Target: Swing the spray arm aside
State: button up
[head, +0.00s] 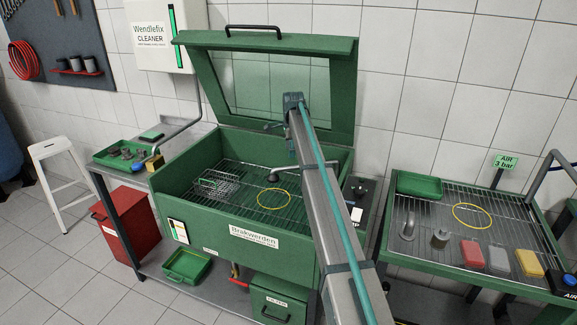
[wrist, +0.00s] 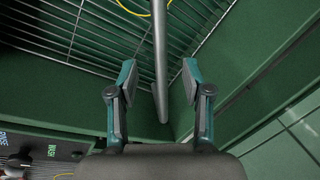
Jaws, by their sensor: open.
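The spray arm is a thin grey tube (head: 290,168) with a round dark nozzle end (head: 273,176), low across the open green washer basin (head: 235,236). In the wrist view the tube (wrist: 160,50) runs from the top edge down to an end near the basin corner. My gripper (wrist: 158,78) is open, with one finger on each side of the tube in the picture; I see no contact, and the depth between them is unclear. In the head view my arm link hides most of the gripper and part of the tube.
The washer's windowed lid (head: 345,95) stands raised behind the basin. A wire basket (head: 216,184) and a yellow ring (head: 273,198) lie on the grate. A control panel (head: 357,197) is right of the basin. A parts table (head: 415,263) stands further right.

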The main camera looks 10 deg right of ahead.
jog(key=f, duration=0.3)
jog(key=w+f+p, duration=0.1)
jog(key=f, duration=0.2)
jog(key=f+p, duration=0.1)
jog(key=f, duration=0.2)
jog(key=shift+w+a+f, duration=0.15)
jog(key=shift+w, duration=0.25)
jog(key=shift+c, duration=0.2)
grip_shut()
